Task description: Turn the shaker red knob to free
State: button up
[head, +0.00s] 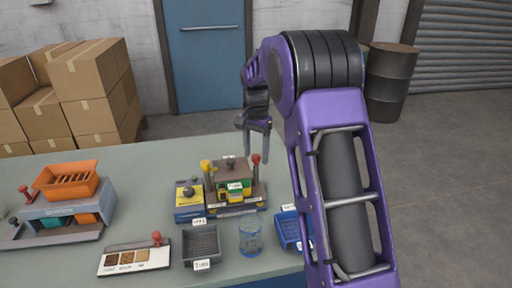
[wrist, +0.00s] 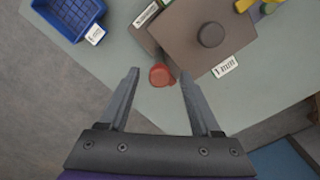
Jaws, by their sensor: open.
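A red ball knob (head: 256,158) stands on a stem at the right side of the central brown-topped machine (head: 232,172). In the wrist view the red knob (wrist: 160,75) appears between my two fingertips. My gripper (head: 257,146) is open and points down above that knob, with nothing held. I cannot tell how far the fingertips are above it or whether they touch it. Other red knobs stand on the grey machine with the orange slotted tray (head: 68,181) at left and on the white sample panel (head: 135,256). Which knob is the shaker's cannot be read from the labels.
A yellow-topped blue box (head: 188,202) touches or nearly touches the central machine's left side. A dark tray (head: 201,243), a clear blue cup (head: 250,238) and a blue basket (head: 288,230) stand in front. The table (head: 130,160) is clear behind the machines.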

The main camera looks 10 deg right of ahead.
aim_at(256, 156)
notch_tip(256, 156, up, 17)
jog(key=shift+r, duration=0.2)
dwell(0.5)
